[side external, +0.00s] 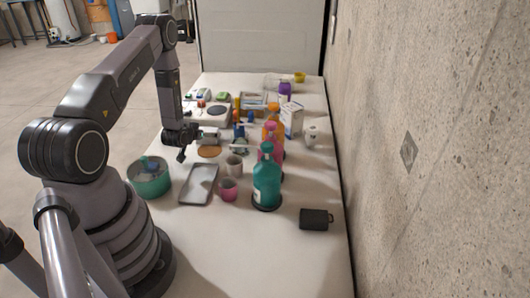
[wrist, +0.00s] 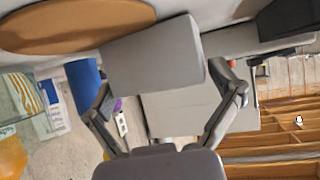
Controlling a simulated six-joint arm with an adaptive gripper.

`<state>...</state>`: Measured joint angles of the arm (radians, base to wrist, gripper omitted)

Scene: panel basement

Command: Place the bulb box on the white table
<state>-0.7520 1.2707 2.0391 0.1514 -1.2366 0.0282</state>
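A small pale grey box (side external: 209,135) lies on the white table (side external: 311,255), just right of my gripper (side external: 182,144) in the side view. In the wrist view a plain pale box (wrist: 153,57) stands ahead between the fingertips of my gripper (wrist: 168,88). The fingers are spread, with a clear gap at the right finger; contact at the left finger is unclear. A taller white printed box (side external: 291,120) stands farther right on the table. No label readable here shows which one is the bulb box.
A round brown board (side external: 208,151) lies close to my gripper. Teal bottle (side external: 267,182), pink bottle (side external: 270,141), grey tray (side external: 199,184), green pot (side external: 150,178) and cups crowd the middle. The front of the table is clear around a black box (side external: 314,219). A concrete wall (side external: 440,130) borders the right.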

